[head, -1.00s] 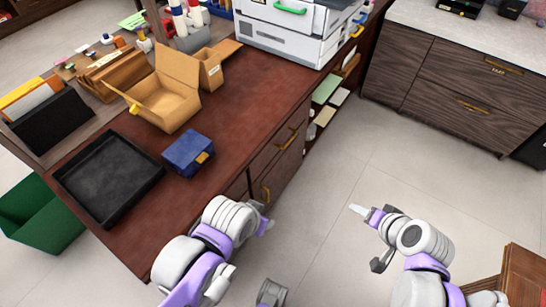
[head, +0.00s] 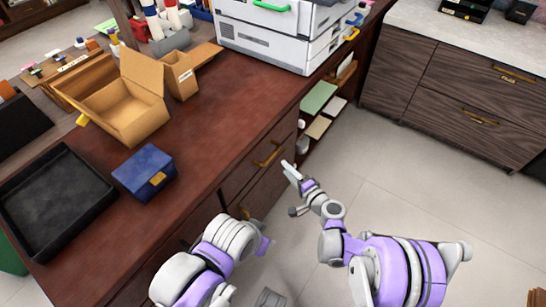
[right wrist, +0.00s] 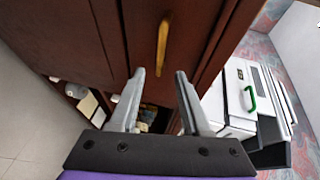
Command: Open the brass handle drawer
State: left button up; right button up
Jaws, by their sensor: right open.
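The wooden desk has a front drawer (head: 254,166) with a brass handle (head: 270,154), and the drawer looks shut, flush with the desk front. A second brass handle (head: 248,213) shows lower on the front, partly hidden by my left arm. My right gripper (head: 291,173) is open and empty, just in front of the drawer face. In the right wrist view a brass handle (right wrist: 162,45) lies ahead of the gap between my open fingertips (right wrist: 160,74), not between them. My left gripper (head: 264,243) is low beside the desk's front; its jaws are too unclear to read.
On the desk are a black tray (head: 85,222), a blue box (head: 136,168), an open cardboard box (head: 143,128) and a white printer (head: 257,48). Open shelves (head: 322,110) with papers lie right of the drawers. A dark cabinet (head: 440,80) stands at right. Floor between is clear.

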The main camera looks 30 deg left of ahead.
aim_at(273, 154)
jog(key=x, duration=1)
jog(key=shift+r, duration=0.1)
grip_shut()
dwell(1.1)
